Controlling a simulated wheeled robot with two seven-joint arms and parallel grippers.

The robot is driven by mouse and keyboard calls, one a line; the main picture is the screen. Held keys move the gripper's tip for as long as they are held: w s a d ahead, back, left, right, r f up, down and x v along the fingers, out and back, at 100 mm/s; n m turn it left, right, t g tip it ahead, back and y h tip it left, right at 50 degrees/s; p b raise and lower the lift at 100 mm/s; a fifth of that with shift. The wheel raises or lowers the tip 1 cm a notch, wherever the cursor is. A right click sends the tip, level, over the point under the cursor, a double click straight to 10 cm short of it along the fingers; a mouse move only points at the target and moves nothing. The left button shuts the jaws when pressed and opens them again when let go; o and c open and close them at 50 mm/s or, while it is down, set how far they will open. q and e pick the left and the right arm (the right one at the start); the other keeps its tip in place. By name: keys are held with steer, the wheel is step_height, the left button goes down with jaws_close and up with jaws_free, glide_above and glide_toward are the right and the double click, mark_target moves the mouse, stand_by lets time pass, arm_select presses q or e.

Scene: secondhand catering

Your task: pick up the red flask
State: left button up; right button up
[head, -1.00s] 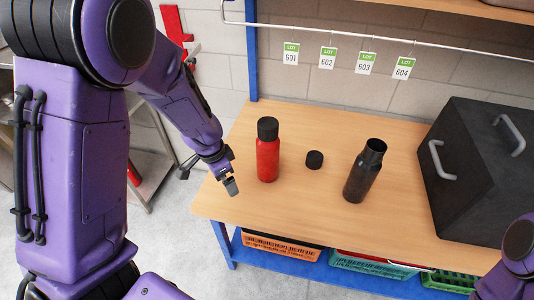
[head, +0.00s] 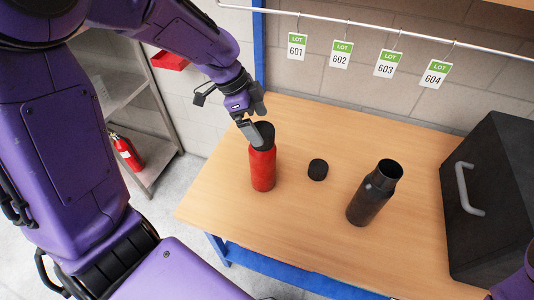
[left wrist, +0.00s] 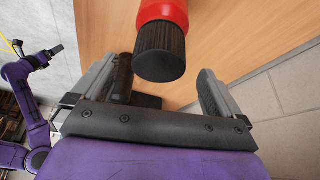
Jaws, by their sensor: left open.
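The red flask (head: 262,169) with its black cap stands upright on the wooden table (head: 300,222), near the left end. My left gripper (head: 255,118) is open at the flask's cap, with its fingers around or just above it. In the left wrist view the flask's black ribbed cap (left wrist: 160,52) and part of its red body (left wrist: 166,11) show between the two spread fingers (left wrist: 166,68). I cannot tell whether a finger touches the cap.
A loose black lid (head: 318,170) lies right of the red flask. An open dark flask (head: 371,196) stands further right. Lot tags (head: 341,54) hang from a rail behind. The table's front left is clear.

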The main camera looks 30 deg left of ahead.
mark_target(263, 160)
arm_select(q)
steer(key=shift+s+d+f, duration=0.1)
steer(key=shift+s+f, duration=0.1)
steer(key=shift+f, duration=0.65)
steer(key=x, duration=0.1)
steer(key=p+x, duration=0.1)
steer(key=x, duration=0.2)
steer(key=shift+w+d+f+p, duration=0.1)
steer(key=shift+w+f+p, duration=0.2)
steer(key=shift+w, duration=0.1)
steer(key=shift+d+f, duration=0.15)
steer(key=shift+f, duration=0.1)
steer(key=c, duration=0.4)
steer(key=shift+s, duration=0.1)
steer(key=c, duration=1.4)
